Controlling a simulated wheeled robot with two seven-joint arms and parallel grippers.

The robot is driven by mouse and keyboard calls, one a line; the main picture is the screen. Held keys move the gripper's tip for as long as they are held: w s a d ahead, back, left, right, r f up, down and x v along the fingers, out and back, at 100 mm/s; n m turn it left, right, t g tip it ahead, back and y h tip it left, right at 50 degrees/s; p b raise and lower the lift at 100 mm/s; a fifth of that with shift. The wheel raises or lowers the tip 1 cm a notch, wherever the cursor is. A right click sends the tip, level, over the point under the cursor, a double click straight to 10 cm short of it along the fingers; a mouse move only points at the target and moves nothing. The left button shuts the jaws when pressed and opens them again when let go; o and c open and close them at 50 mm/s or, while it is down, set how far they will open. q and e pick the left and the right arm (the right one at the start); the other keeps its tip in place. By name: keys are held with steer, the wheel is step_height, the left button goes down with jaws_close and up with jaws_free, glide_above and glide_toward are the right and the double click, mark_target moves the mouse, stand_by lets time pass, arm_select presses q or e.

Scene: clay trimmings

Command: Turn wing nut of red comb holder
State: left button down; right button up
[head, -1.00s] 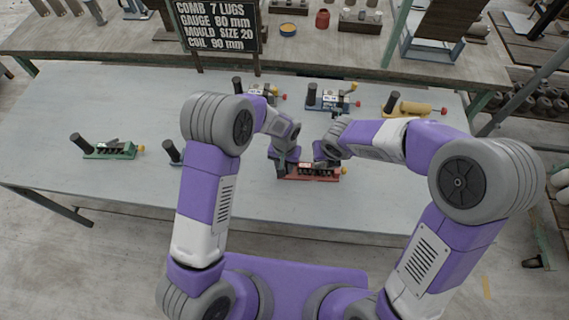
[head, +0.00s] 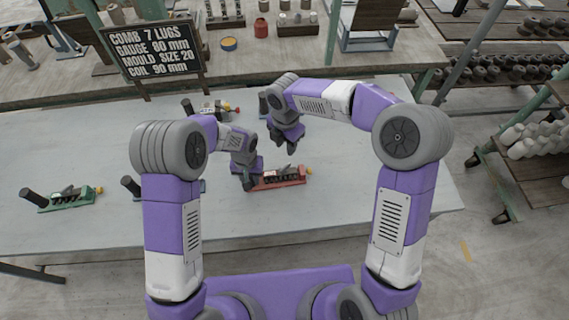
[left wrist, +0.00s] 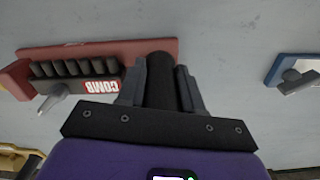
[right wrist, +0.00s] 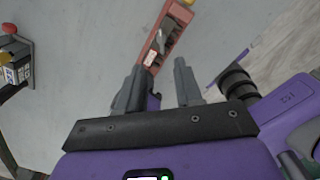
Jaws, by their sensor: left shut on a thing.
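The red comb holder (head: 292,179) lies on the pale table, with a dark comb block and a yellow end knob. It also shows in the left wrist view (left wrist: 100,47) and the right wrist view (right wrist: 178,14). Its black handle (left wrist: 160,85) is between the fingers of my left gripper (left wrist: 160,92), which is shut on it. A grey wing nut (left wrist: 55,97) sits beside the comb block; it also shows in the right wrist view (right wrist: 160,43). My right gripper (right wrist: 160,85) is open and empty, above and apart from the holder; it appears behind it in the head view (head: 287,148).
A green holder (head: 70,200) lies at left, and a blue one (left wrist: 295,70) is nearby. Another holder (head: 212,109) lies farther back. A sign (head: 155,55) stands at the table's rear. The table right of the red holder is clear.

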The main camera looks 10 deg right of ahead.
mark_target(285, 168)
steer(key=shift+m, duration=0.4)
step_height(285, 168, down, 12)
steer(key=shift+r, duration=0.15)
jaws_close()
